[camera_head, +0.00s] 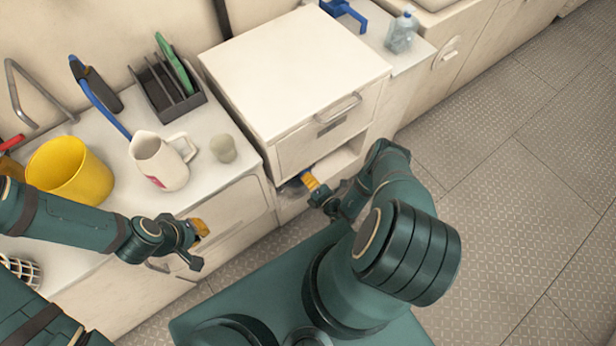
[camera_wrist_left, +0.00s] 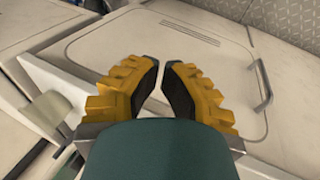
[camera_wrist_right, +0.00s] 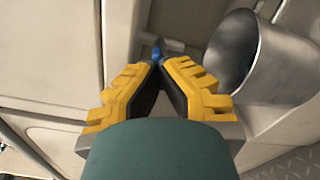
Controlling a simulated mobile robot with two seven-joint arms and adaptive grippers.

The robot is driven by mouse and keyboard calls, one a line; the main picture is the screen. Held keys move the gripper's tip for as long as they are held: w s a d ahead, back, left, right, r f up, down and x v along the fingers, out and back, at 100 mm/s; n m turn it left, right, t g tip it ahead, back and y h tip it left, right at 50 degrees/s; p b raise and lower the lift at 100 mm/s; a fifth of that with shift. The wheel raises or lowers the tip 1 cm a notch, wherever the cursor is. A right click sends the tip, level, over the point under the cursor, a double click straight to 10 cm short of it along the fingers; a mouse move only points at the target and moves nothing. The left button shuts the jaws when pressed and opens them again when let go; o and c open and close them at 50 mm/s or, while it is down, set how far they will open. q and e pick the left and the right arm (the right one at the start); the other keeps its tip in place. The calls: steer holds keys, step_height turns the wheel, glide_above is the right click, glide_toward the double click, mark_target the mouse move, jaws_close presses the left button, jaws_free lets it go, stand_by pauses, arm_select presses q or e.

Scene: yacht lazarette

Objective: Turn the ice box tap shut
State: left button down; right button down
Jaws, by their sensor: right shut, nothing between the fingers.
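The ice box (camera_head: 296,75) is the large cream box with a lid and front handle in the head view. A small blue piece, which looks like the tap (camera_wrist_right: 157,52), shows just beyond my right fingertips in the right wrist view. My right gripper (camera_head: 309,182) is shut and empty at the low opening below the box front. Whether its tips touch the blue piece I cannot tell, and the fingers hide part of it. My left gripper (camera_head: 201,228) hangs in front of the counter, away from the tap. Its fingertips are close together in the left wrist view (camera_wrist_left: 161,66).
A metal cup (camera_wrist_right: 262,60) stands close to the right of my right fingers. The counter holds a yellow bucket (camera_head: 70,168), a white jug (camera_head: 158,163), a beige cup (camera_head: 223,148) and a dark rack (camera_head: 168,88). A clear bottle (camera_head: 402,33) stands beyond the box. The floor at right is clear.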

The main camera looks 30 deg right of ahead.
steer(key=shift+w, duration=0.1)
steer(key=shift+w+r+m, duration=0.1)
steer(key=shift+m, duration=2.3)
steer(key=c, duration=1.1)
jaws_free()
steer(key=s+d, duration=0.1)
steer(key=s, duration=1.1)
